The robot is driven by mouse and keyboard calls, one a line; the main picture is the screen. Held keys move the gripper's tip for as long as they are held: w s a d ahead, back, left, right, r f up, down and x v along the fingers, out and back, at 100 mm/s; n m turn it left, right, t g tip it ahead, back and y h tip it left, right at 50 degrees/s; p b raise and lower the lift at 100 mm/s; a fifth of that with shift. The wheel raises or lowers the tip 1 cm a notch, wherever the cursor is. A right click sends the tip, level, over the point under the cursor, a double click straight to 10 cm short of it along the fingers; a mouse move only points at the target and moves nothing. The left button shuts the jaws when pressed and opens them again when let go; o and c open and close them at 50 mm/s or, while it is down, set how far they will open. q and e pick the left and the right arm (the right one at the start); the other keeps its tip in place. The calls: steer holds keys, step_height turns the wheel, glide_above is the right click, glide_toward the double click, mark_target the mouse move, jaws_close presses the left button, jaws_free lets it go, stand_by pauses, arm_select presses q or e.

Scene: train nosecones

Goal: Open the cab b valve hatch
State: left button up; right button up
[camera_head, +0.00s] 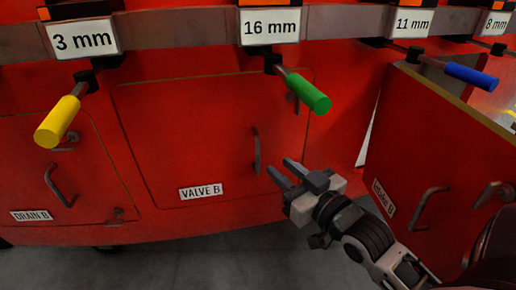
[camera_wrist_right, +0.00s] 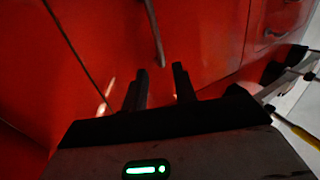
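The valve B hatch (camera_head: 205,135) is a red panel with a "VALVE B" label (camera_head: 201,191) at its lower edge. It looks shut, flush with the red body. Its dark curved handle (camera_head: 256,150) is on the right side of the panel. My right gripper (camera_head: 280,172) is just below and right of this handle, with its two fingers apart and nothing between them. In the right wrist view the open fingers (camera_wrist_right: 160,85) point at the red surface, and a handle bar (camera_wrist_right: 154,32) shows ahead, apart from them. My left gripper is not in view.
The drain B hatch (camera_head: 60,170) is at the left. Yellow (camera_head: 58,121), green (camera_head: 308,93) and blue (camera_head: 471,76) tool handles hang from a rail above.

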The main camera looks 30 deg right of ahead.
mark_target(259, 151)
steer(key=w, duration=0.9)
steer(key=shift+w+a, duration=0.15)
steer(key=shift+a, duration=0.05)
steer(key=shift+c, duration=0.3)
jaws_close()
